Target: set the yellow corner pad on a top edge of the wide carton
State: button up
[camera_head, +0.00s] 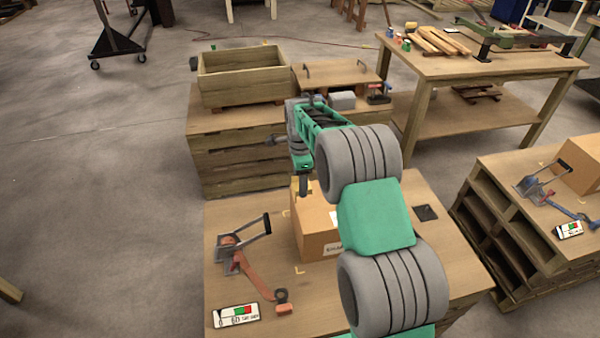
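The brown carton (317,235) stands on the near wooden table, with a white label on its front face; my arm hides its right part. A small yellow piece (295,188), probably the corner pad, shows at the carton's back left top edge, partly hidden by my gripper. My gripper (303,187) points down just at that edge, with a dark finger in front of the yellow piece. I cannot tell whether the fingers grip the piece, or whether it touches the carton.
On the near table (222,280) lie a strapping tool (231,243) with an orange strap, a card (236,316) and a dark square plate (426,213). A wooden crate (240,88) stands behind. A pallet stack at right bears another carton (583,160) and strapping tool.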

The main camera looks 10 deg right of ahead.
jog(key=b, duration=0.3)
send_over(300, 207)
jog(key=shift+f, duration=2.45)
jog(key=shift+f, duration=0.15)
jog(key=shift+f, duration=0.3)
jog(key=shift+f+b, duration=1.2)
jog(key=shift+f, duration=0.6)
jog(key=o, duration=1.5)
notch_tip(300, 207, up, 8)
jog(key=shift+f, duration=0.1)
